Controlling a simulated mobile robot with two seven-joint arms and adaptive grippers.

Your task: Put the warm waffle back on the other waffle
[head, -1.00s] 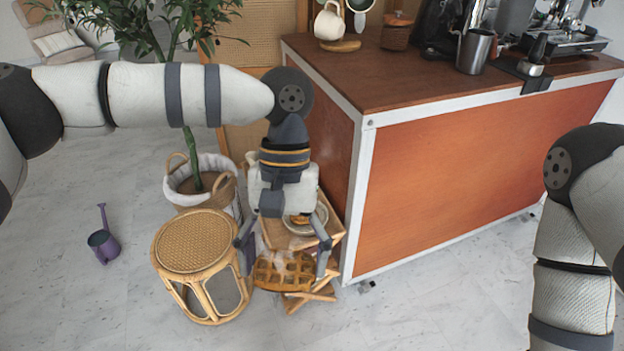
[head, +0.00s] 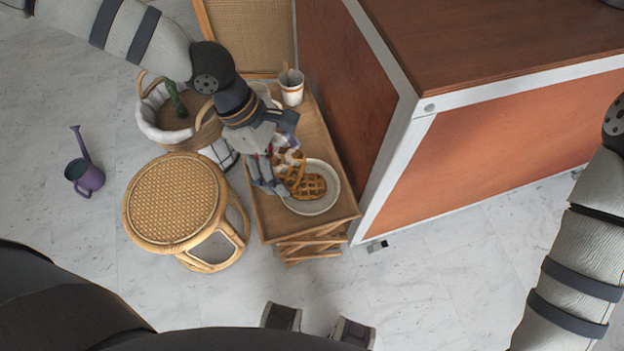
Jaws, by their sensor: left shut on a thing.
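The other waffle (head: 310,187) lies on a white plate (head: 327,205) near the table's front edge. In the picture the held waffle overlaps the far left side of the plate and borders the other waffle; I cannot tell whether they touch. My right arm shows at the right edge, its gripper out of the frame.
A white cup (head: 292,88) with a wooden stick stands at the back of the side table (head: 335,160). The orange-sided cart (head: 480,150) rises close to the right. A rattan stool (head: 172,205) stands left, a plant basket (head: 165,118) behind it. A purple watering can (head: 85,175) is farther left.

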